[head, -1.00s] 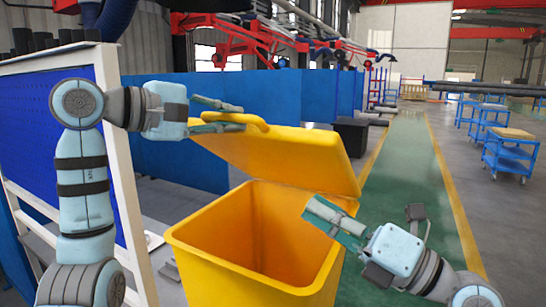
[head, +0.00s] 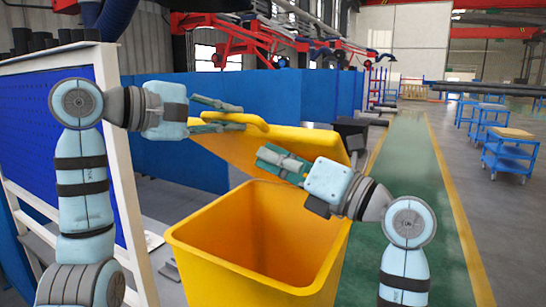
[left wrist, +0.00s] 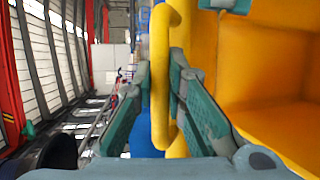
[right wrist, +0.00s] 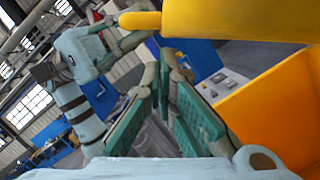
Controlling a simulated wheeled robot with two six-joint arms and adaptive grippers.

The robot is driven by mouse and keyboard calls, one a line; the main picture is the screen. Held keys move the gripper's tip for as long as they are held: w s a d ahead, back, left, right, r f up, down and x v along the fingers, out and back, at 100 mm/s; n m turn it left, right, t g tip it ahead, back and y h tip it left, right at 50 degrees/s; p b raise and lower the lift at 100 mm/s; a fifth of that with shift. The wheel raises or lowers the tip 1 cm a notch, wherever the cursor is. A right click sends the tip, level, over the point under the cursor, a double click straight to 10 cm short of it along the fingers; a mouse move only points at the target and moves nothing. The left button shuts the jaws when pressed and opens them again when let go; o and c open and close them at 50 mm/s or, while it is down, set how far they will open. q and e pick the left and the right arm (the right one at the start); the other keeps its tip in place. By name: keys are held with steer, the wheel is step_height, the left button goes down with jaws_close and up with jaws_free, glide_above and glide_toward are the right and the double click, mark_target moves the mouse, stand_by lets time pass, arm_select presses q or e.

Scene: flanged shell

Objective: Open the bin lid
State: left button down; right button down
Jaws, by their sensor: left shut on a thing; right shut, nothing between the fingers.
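The yellow bin (head: 205,258) stands with its mouth open toward me. Its yellow lid (head: 305,142) is raised at a tilt above the mouth, joined at the right rear. My left gripper (head: 240,117) is shut on the lid handle (left wrist: 159,90), a yellow bar between its fingers in the left wrist view. My right gripper (head: 266,160) is shut and empty, in front of the lid's underside and above the bin mouth. In the right wrist view its fingertips (right wrist: 164,62) lie below the lid edge (right wrist: 235,20). Whether it touches the lid is unclear.
A white-framed blue pegboard (head: 118,160) stands close beside my left arm. Blue partitions (head: 270,95) run behind the bin. A green walkway (head: 410,165) lies open to the right, with blue carts (head: 508,155) beyond it.

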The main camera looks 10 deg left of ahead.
mark_target(278, 140)
steer(key=shift+w+r, duration=0.1)
arm_select(q)
steer(key=shift+d+f, duration=0.1)
steer(key=shift+d, duration=0.05)
arm_select(e)
steer(key=shift+w+d+r+m, duration=0.2)
steer(key=shift+w+d+r, duration=0.1)
steer(key=shift+r, duration=0.3)
steer(key=shift+w+d+r+m, duration=0.15)
steer(key=shift+w+r+m, duration=0.1)
steer(key=shift+r, duration=0.3)
arm_select(q)
steer(key=shift+s, duration=0.2)
arm_select(e)
steer(key=shift+s+r, duration=0.15)
steer(key=shift+r, duration=0.05)
arm_select(q)
steer(key=c, duration=1.6)
jaws_free()
steer(key=shift+w+a+f, duration=0.15)
steer(key=shift+w+a, duration=0.1)
arm_select(e)
steer(key=shift+w+a, duration=0.1)
steer(key=shift+w, duration=0.1)
steer(key=shift+f, duration=0.1)
